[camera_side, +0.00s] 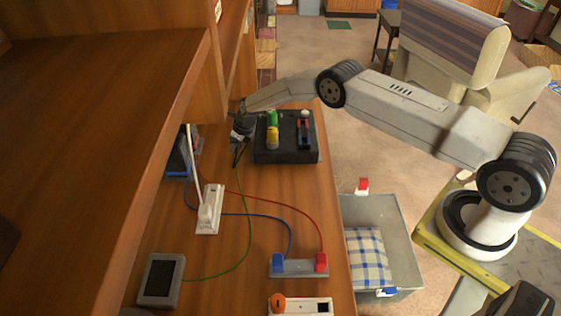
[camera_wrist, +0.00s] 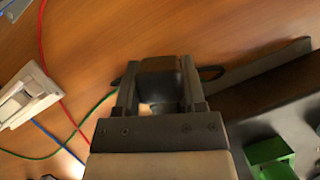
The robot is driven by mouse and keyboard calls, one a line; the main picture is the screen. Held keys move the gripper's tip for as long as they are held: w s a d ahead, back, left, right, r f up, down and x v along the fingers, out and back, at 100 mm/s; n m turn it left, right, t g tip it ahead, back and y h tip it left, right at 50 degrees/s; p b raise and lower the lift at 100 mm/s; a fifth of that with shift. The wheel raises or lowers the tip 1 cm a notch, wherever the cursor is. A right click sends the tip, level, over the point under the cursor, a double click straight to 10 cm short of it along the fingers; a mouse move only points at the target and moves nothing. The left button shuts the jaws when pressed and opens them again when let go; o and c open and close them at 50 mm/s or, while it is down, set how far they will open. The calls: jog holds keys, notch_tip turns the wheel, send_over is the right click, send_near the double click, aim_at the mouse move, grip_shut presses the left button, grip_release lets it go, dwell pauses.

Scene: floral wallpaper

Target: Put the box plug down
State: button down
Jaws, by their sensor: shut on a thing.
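My gripper (camera_side: 241,132) is at the left end of the black box (camera_side: 287,150), low over the wooden desk. In the wrist view my gripper (camera_wrist: 160,90) is shut on a dark, blocky plug (camera_wrist: 162,67), taken to be the box plug. A dark cord (camera_wrist: 212,72) shows beside the fingers. In the side view the plug is mostly hidden by the gripper. I cannot tell whether it touches the desk. The black box carries a green part, a yellow part and a red-and-black switch; the green part (camera_wrist: 270,158) also shows in the wrist view.
A white power strip (camera_side: 209,210) lies left of centre, with green, red and blue wires nearby. A small screen (camera_side: 161,280) and a grey block with blue and red ends (camera_side: 298,268) are nearer. A grey bin (camera_side: 405,255) stands beyond the desk's right edge.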

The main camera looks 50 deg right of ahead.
jog(key=shift+f, duration=0.1)
jog(key=shift+c, duration=0.8)
grip_release()
jog(key=shift+s+d+r, duration=0.1)
jog(key=shift+r, duration=0.5)
jog(key=v, duration=1.1)
jog(key=shift+s+r, duration=0.1)
jog(key=shift+s, duration=0.05)
